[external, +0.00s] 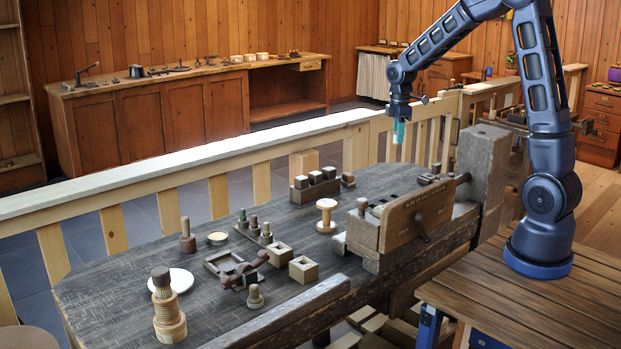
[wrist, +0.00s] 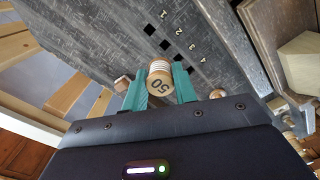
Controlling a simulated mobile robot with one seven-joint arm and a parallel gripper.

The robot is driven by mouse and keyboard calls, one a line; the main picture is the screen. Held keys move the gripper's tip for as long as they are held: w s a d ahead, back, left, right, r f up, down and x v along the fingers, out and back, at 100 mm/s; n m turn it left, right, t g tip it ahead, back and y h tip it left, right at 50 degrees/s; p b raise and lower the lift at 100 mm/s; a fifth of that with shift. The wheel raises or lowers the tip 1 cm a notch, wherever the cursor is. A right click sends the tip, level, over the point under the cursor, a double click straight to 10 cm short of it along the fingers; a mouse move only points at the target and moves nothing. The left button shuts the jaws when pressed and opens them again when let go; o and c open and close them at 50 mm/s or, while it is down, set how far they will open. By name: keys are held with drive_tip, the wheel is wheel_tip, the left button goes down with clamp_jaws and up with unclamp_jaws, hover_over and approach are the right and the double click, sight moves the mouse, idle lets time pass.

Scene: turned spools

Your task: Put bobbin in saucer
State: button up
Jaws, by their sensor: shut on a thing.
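My gripper (external: 398,131) is raised above the far right part of the bench, its teal fingers pointing down. In the external view the bobbin cannot be made out between the fingers. The white saucer (external: 182,280) lies flat at the bench's left end, well away from my gripper. A tall stacked wooden piece stands in front of it and hides part of its left side.
A pale wooden spool (external: 326,214) stands mid-bench. A vise (external: 415,215) with a wooden jaw is at the right. Small pegs, open boxes (external: 303,269) and a dark frame crowd the middle left. A pale railing (external: 200,165) runs behind the bench.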

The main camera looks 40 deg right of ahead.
drive_tip(key=w+a+n, duration=0.1)
drive_tip(key=w+a, duration=0.5)
drive_tip(key=a, duration=0.5)
drive_tip(key=w+a+n, duration=0.2)
drive_tip(key=w+a, duration=0.4)
drive_tip(key=a, duration=0.4)
drive_tip(key=w+a+n, duration=0.1)
drive_tip(key=w+a, duration=0.5)
drive_tip(key=a, duration=0.5)
drive_tip(key=n, duration=0.5)
hover_over(172, 285)
wheel_tip(172, 285, down, 10)
drive_tip(key=shift+f, duration=4.8)
drive_tip(key=o, duration=1)
